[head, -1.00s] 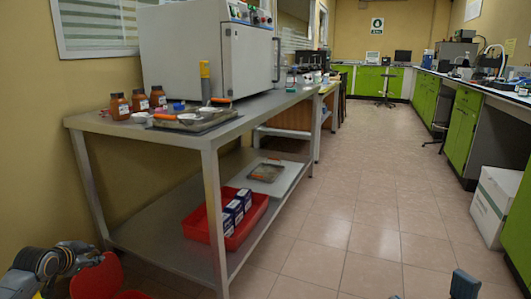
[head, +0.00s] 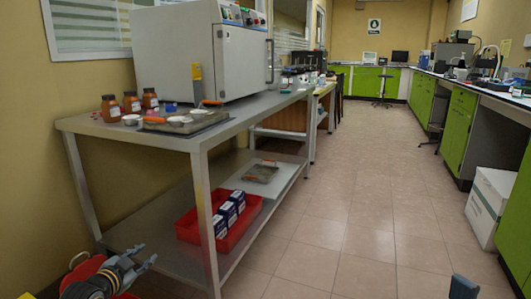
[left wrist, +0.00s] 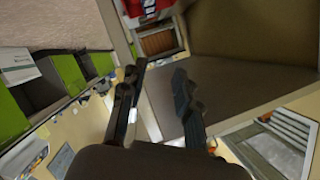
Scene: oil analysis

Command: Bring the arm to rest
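My left gripper (head: 146,257) is at the lower left of the head view, low beside the front left leg of the metal table (head: 252,110). In the left wrist view its two dark fingers (left wrist: 158,75) stand apart with nothing between them. A blue-grey piece (head: 464,288) at the bottom right edge of the head view appears to be part of my right gripper. The rest of it is cut off, so its opening cannot be told.
The tabletop holds brown bottles (head: 130,101), a tray (head: 190,122) with small dishes, and a white oven (head: 200,55). A red bin (head: 188,226) with boxes sits on the lower shelf. A red object (head: 80,272) lies behind my left gripper.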

